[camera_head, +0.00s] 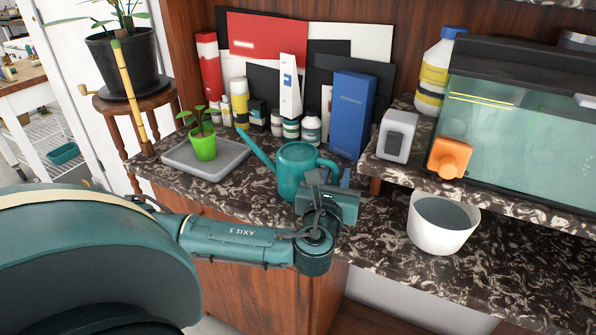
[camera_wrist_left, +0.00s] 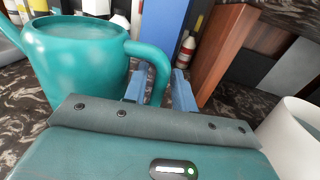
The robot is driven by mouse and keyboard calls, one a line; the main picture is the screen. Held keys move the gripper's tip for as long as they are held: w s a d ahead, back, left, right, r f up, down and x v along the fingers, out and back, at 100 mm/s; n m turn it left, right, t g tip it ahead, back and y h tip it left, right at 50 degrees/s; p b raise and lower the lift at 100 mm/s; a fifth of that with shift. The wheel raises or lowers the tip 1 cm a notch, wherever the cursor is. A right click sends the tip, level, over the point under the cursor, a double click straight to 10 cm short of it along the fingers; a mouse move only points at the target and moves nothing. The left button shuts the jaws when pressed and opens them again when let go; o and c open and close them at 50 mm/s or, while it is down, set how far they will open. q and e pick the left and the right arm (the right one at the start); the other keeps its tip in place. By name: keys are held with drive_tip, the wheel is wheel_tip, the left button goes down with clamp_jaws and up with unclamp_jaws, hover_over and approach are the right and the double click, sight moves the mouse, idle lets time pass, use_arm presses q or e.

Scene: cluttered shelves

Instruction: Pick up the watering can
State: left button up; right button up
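The teal watering can (camera_head: 294,168) stands upright on the dark marbled counter, with its spout pointing left and its handle on the right. In the left wrist view the can (camera_wrist_left: 80,62) fills the upper left. My left gripper (camera_head: 334,178) is at its handle side. In the wrist view the two blue fingers (camera_wrist_left: 160,90) stand on either side of the handle, one inside the loop and one outside. The fingertips are partly hidden. My right gripper is not in view.
A grey tray (camera_head: 178,162) with a green potted plant (camera_head: 203,143) is to the left. Bottles and a blue box (camera_head: 352,115) stand behind. A white pot (camera_head: 441,224) is on the right, below a raised shelf with a glass tank (camera_head: 520,130).

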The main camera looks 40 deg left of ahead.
sight(336, 164)
use_arm(q)
clamp_jaws()
idle(0.3)
drive_tip(key=shift+r, duration=0.15)
idle(0.3)
drive_tip(key=shift+r+p, duration=0.3)
drive_tip(key=shift+r, duration=1.4)
drive_tip(key=p+v, duration=0.1)
drive_tip(key=v, duration=1.6)
drive_tip(key=shift+s+d+p, duration=0.2)
drive_tip(key=shift+s+p, duration=0.15)
drive_tip(key=shift+s, duration=0.15)
